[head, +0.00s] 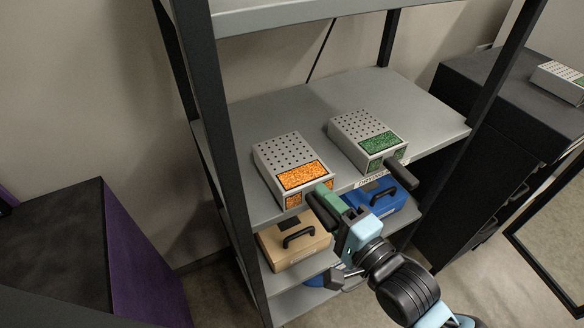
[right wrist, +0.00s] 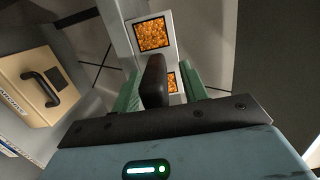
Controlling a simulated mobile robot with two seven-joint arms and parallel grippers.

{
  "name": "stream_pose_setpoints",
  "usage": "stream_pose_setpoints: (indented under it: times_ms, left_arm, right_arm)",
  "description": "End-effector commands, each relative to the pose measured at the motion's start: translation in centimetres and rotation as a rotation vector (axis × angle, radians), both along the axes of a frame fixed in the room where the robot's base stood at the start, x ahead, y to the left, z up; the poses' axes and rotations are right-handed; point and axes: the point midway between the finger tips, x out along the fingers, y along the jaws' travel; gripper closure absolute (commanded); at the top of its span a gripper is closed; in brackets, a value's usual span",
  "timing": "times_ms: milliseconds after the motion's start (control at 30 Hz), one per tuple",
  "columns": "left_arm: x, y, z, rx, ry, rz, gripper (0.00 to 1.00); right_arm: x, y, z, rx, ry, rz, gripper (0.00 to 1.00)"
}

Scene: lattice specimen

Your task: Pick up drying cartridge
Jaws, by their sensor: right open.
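Two grey perforated cartridges lie on the middle shelf in the head view. One has orange-filled windows (head: 288,160); the other has green-filled windows (head: 365,138) and a black handle (head: 401,173) sticking out at the front. My right gripper (head: 326,203) is at the front of the orange cartridge, which also shows in the right wrist view (right wrist: 155,36). There, its dark handle (right wrist: 154,82) lies between the green fingers of my right gripper (right wrist: 160,88), which is open. I cannot tell whether a finger touches the handle. My left gripper is not in view.
The shelf (head: 250,118) has a dark upright post at each side. Below are a tan case (head: 285,252) and a blue case (head: 382,203), both with black handles. A dark cabinet (head: 495,110) stands at right, bearing another cartridge (head: 558,82). A purple-sided block (head: 140,265) stands at left.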

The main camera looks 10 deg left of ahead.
Motion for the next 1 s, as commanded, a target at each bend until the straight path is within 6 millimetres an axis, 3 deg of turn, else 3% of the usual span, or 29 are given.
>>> stream_pose_setpoints:
  times_ms: [300, 667, 1000]
  left_arm:
    - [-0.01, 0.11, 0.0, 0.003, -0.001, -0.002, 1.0]
    - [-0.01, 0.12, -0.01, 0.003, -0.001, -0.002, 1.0]
    - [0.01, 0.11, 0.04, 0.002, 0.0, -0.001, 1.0]
  right_arm:
    - [0.46, 0.47, -0.09, -0.001, 0.001, 0.0, 0.56]
    - [0.45, 0.44, -0.09, -0.001, 0.001, 0.0, 1.0]
    - [0.46, 0.45, 0.25, 0.003, -0.004, 0.0, 1.0]
